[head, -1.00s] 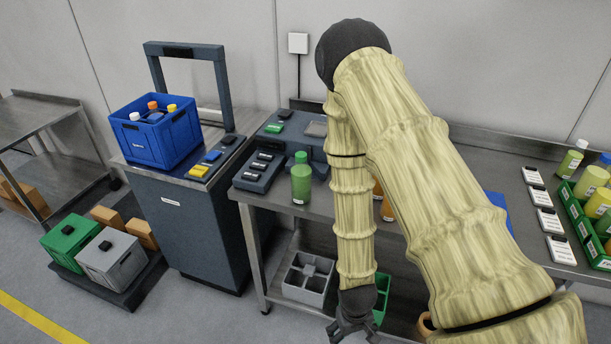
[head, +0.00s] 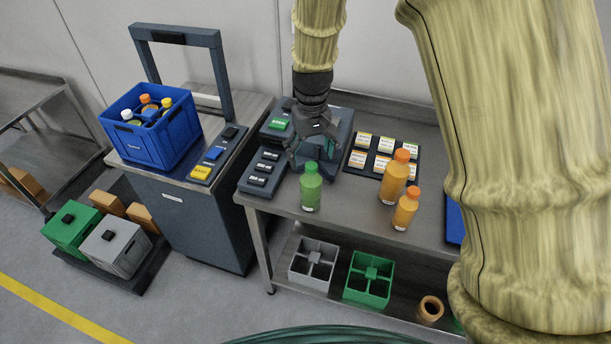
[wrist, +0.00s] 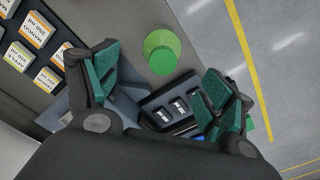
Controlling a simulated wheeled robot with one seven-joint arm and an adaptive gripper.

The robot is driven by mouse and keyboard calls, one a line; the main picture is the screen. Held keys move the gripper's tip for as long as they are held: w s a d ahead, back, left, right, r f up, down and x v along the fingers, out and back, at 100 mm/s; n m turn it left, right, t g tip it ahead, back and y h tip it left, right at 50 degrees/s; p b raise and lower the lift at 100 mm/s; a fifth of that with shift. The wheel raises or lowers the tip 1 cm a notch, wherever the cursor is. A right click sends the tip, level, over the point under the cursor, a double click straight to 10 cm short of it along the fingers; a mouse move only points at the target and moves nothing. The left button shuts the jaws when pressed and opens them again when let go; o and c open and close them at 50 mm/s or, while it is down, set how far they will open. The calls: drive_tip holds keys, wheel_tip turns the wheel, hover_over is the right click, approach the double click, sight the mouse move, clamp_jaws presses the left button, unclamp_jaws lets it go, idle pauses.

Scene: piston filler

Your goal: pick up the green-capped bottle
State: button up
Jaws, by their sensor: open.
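The green-capped bottle (head: 311,188) stands upright on the steel table near its front edge. Its body is green with a lighter green cap. In the wrist view its cap (wrist: 161,50) shows from above, beyond and between the fingertips. My gripper (head: 312,158) is open and empty, just behind and above the bottle in the head view. Its two green-padded fingers (wrist: 160,85) are spread apart in the wrist view. I cannot tell whether a finger touches the bottle; there appears to be a gap.
Two orange-capped bottles (head: 396,178) stand to the right. A dark button panel (head: 264,172) lies left of the bottle, and a label board (head: 378,157) lies behind right. A blue crate (head: 150,128) with bottles sits on the left stand. Divided grey and green crates (head: 314,262) sit on the lower shelf.

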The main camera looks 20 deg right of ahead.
sight(311, 181)
drive_tip(key=shift+f, duration=0.15)
drive_tip(key=shift+s+f+p, duration=0.55)
drive_tip(key=shift+s+f, duration=0.3)
drive_tip(key=shift+f, duration=0.15)
drive_tip(key=f, duration=0.1)
drive_tip(key=w+f, duration=0.1)
drive_tip(key=shift+w+f, duration=0.25)
drive_tip(key=shift+f, duration=0.15)
drive_tip(key=shift+s+p, duration=0.35)
drive_tip(key=shift+s+f, duration=0.1)
drive_tip(key=shift+s, duration=0.05)
drive_tip(key=f+p, duration=0.2)
drive_tip(key=shift+w+f, duration=0.3)
drive_tip(key=shift+s+f+p, duration=0.2)
drive_tip(key=shift+f+p, duration=0.15)
drive_tip(key=shift+f, duration=0.5)
drive_tip(key=shift+w+f, duration=0.15)
drive_tip(key=shift+f, duration=0.15)
